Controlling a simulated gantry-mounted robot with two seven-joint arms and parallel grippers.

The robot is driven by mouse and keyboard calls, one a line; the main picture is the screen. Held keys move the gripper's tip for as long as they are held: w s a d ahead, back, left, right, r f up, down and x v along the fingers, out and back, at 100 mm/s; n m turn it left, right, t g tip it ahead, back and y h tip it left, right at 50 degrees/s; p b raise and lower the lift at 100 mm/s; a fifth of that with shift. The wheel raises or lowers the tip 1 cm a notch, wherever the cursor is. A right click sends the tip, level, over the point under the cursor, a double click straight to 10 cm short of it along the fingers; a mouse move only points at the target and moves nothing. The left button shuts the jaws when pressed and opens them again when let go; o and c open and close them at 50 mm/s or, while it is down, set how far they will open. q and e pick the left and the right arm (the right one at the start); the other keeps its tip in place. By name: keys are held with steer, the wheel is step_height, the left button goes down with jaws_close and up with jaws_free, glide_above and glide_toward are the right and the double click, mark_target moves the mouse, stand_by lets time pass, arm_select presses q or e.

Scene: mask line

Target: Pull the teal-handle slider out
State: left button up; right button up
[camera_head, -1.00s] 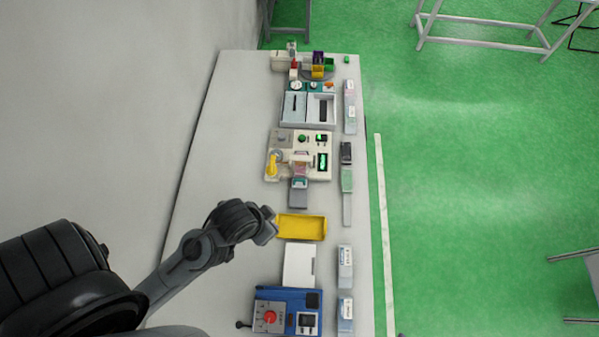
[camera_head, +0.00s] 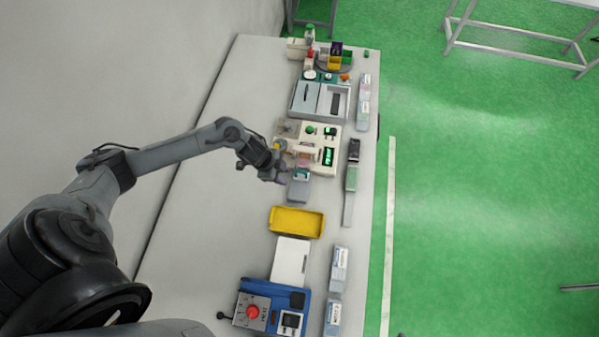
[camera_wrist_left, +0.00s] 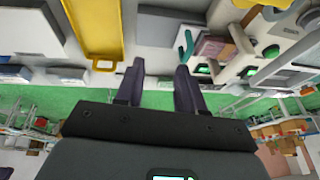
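The teal handle (camera_head: 301,174) of the slider shows as a small spot at the near end of the cream machine (camera_head: 328,138), above a grey block (camera_head: 298,190). In the left wrist view the teal handle (camera_wrist_left: 186,42) stands beside a pinkish-brown block (camera_wrist_left: 210,48). My left gripper (camera_head: 282,179) is just left of the handle in the head view. In the left wrist view its two dark fingers (camera_wrist_left: 157,68) are apart with nothing between them, and the handle lies beyond the right fingertip. My right gripper is not in view.
A yellow tray (camera_head: 297,210) lies nearer than the machine, followed by a white panel (camera_head: 290,262) and a blue control box (camera_head: 255,311). Small boxes line the table's right side. The table's left side is clear.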

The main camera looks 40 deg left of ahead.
mark_target(301, 172)
arm_select(q)
steer(key=w+a+r, duration=0.2)
steer(key=w, duration=0.2)
steer(key=shift+t, duration=0.4)
steer(key=x, duration=1)
steer(key=shift+d+b, duration=0.15)
steer(key=shift+b, duration=0.25)
steer(key=shift+c, duration=0.3)
jaws_close()
steer(key=shift+d, duration=0.1)
